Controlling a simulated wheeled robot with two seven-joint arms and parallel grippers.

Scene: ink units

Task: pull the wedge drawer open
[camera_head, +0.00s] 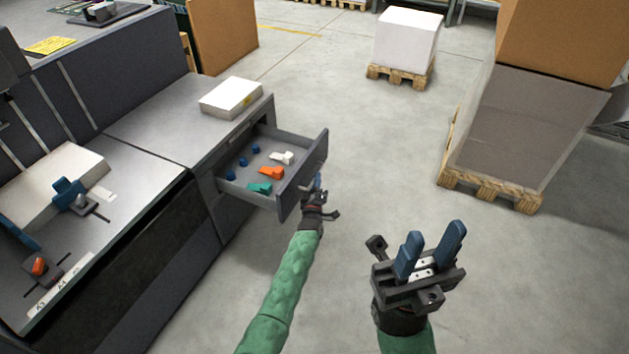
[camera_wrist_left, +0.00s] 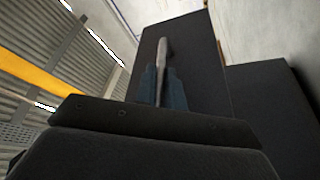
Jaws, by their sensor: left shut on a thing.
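The wedge drawer (camera_head: 311,171) stands pulled out of the grey cabinet, its inside in view. In it lie a white wedge (camera_head: 283,157), an orange wedge (camera_head: 271,173), a green wedge (camera_head: 260,188) and several small blue pieces (camera_head: 243,162). My left gripper (camera_head: 318,183) is at the outer face of the drawer front. In the left wrist view its blue fingers are shut on the drawer handle (camera_wrist_left: 161,75), a thin upright bar before the dark front. My right gripper (camera_head: 431,252) is open and empty above the floor, right of the drawer.
A white paper stack (camera_head: 231,97) lies on the cabinet top above the drawer. The grey machine with a feed table (camera_head: 120,215) stands at left. Loaded pallets (camera_head: 490,190) stand at right and at the back (camera_head: 400,76). The floor between is clear.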

